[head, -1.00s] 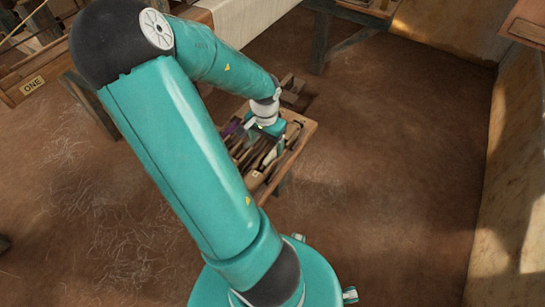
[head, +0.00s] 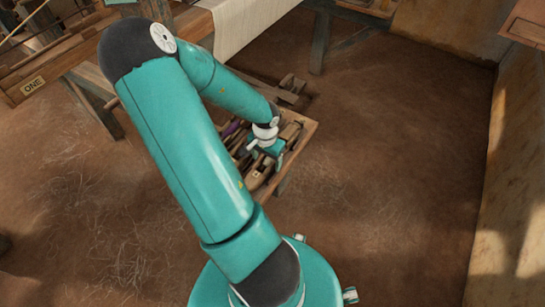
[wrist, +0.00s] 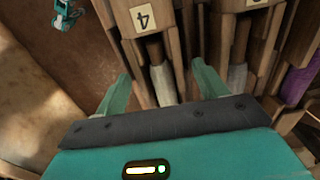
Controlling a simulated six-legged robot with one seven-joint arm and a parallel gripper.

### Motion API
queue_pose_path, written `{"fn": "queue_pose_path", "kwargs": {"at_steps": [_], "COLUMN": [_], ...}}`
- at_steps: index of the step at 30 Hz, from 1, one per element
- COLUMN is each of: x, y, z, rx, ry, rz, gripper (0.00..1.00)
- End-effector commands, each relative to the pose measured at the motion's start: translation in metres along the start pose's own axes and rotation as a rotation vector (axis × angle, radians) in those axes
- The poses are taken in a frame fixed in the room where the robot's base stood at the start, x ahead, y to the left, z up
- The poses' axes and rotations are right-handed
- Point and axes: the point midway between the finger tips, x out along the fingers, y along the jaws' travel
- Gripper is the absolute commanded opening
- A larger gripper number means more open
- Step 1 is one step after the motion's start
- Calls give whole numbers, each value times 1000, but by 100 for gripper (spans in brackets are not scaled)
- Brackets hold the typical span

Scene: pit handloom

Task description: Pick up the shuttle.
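Wooden shuttles lie side by side in a tray (head: 297,148) on a low stand. In the wrist view, one shuttle (wrist: 147,50) carries a label "4" and has a pale bobbin in its slot. A second shuttle (wrist: 233,48), with a partly cut-off label, lies to its right. In the head view a shuttle's pointed end (head: 256,180) shows at the tray's near side. My gripper (wrist: 163,76) is open and empty, over the tray, with its fingers on either side of the shuttle labelled "4". I cannot tell whether they touch it.
A purple item (wrist: 298,82) lies to the right in the tray. The loom's wooden frame (head: 95,95), with cloth (head: 240,22) and a beam labelled "ONE" (head: 33,86), stands behind and left. A wall (head: 510,190) is at right. The earth floor (head: 400,180) between is clear.

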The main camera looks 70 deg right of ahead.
Motion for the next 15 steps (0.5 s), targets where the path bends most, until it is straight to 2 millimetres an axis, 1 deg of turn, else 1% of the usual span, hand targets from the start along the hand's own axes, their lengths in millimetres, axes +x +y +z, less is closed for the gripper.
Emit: {"fn": "queue_pose_path", "kwargs": {"at_steps": [1,7,15], "x": [0,0,-1], "y": [0,0,0], "z": [0,0,0], "rx": [0,0,-1], "ry": [0,0,0], "rz": [0,0,-1], "gripper": [61,21,20]}}
